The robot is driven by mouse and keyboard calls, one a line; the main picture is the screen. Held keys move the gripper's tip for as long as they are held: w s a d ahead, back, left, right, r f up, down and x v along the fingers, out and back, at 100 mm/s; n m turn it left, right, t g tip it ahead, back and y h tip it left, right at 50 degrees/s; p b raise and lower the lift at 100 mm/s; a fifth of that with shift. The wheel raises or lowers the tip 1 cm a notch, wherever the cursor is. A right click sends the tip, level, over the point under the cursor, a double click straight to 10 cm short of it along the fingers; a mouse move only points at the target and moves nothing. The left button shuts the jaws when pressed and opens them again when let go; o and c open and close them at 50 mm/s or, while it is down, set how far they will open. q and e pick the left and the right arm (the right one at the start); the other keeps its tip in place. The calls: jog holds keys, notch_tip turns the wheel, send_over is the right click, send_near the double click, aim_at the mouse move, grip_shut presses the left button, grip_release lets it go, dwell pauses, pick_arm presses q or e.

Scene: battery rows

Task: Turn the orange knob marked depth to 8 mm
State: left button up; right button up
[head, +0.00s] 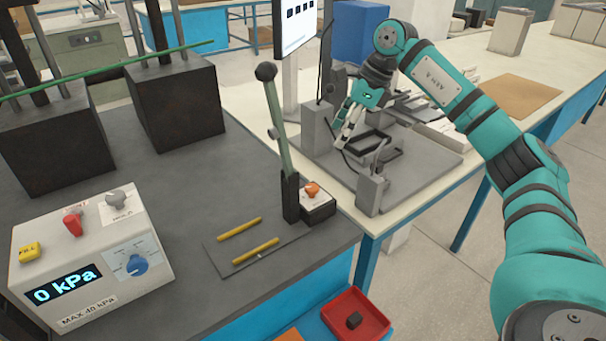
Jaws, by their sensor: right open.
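A small orange knob (312,189) sits on top of a dark box with a pale face, at the foot of the lever on the dark bench's right corner. Its marking and the scale around it are too small to read, so I cannot tell its setting. My right gripper (344,140) is open, with its fingers pointing down over the grey fixture on the pale bench. It is beyond the knob and above it in the picture, apart from it. My left gripper is not in view.
A tall lever (279,130) with a black ball stands right beside the knob. Two yellow rods (256,251) lie on a dark plate in front. A control box (95,252) reading 0 kPa stands at left. Grey posts (318,128) rise from the fixture near my right gripper.

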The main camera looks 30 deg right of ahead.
send_near(313, 187)
jog(key=f, duration=0.1)
jog(key=p+x, duration=0.1)
jog(key=x, duration=0.4)
jog(key=shift+w+a+p, duration=0.1)
jog(key=shift+a+p, duration=0.05)
jog(key=shift+p, duration=0.15)
jog(key=shift+x, duration=1)
jog(key=shift+w+f, duration=0.15)
jog(key=shift+f, duration=0.1)
jog(key=shift+a+f, duration=0.1)
jog(key=shift+a, duration=0.05)
jog(key=c, duration=1.1)
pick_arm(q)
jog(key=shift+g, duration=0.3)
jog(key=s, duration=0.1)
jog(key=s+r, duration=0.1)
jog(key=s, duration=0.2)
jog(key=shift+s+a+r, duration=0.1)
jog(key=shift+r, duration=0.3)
